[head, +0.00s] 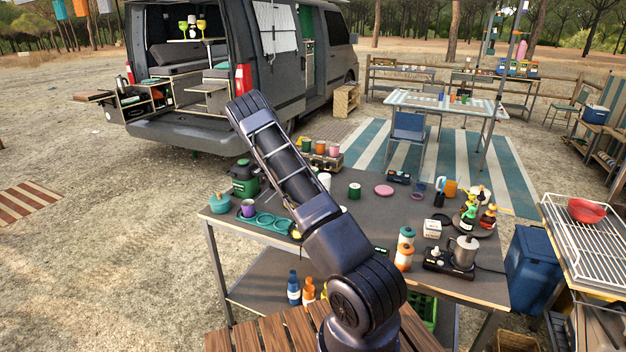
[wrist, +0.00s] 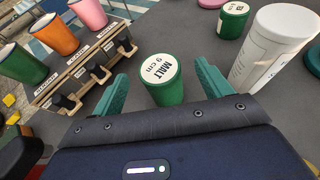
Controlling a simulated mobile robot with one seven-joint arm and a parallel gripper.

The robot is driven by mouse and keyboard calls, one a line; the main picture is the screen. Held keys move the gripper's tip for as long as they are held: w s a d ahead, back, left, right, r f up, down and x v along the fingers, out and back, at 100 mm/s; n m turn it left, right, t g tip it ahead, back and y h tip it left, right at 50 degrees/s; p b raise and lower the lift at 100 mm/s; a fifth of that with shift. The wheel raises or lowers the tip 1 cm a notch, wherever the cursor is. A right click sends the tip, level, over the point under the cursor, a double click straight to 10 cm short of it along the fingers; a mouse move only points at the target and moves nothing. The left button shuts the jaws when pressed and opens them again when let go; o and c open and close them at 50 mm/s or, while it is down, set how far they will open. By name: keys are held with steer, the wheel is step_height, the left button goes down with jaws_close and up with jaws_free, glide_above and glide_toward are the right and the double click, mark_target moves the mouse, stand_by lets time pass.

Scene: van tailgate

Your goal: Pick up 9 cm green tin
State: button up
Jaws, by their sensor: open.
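My gripper (wrist: 162,70) is open, with one teal finger on the left of the tin and one on the right. Small gaps show between the fingers and the tin. A second green tin (wrist: 233,20) with a white label stands farther back to the right; its print is too small to read. In the head view my arm covers the gripper, and I cannot make out the 9 cm tin there.
A tall white canister (wrist: 275,48) stands close to the right finger. On the left is a wooden rack (wrist: 90,70) with dark hooks, holding orange, green and pink cups. A pink disc (head: 384,190) lies on the table, with bare tabletop around it.

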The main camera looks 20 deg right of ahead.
mark_target(316, 169)
steer(key=shift+x, duration=2.85)
steer(key=shift+w+a+f, duration=0.1)
steer(key=shift+w, duration=0.05)
steer(key=c, duration=1.1)
steer(key=shift+c, duration=0.2)
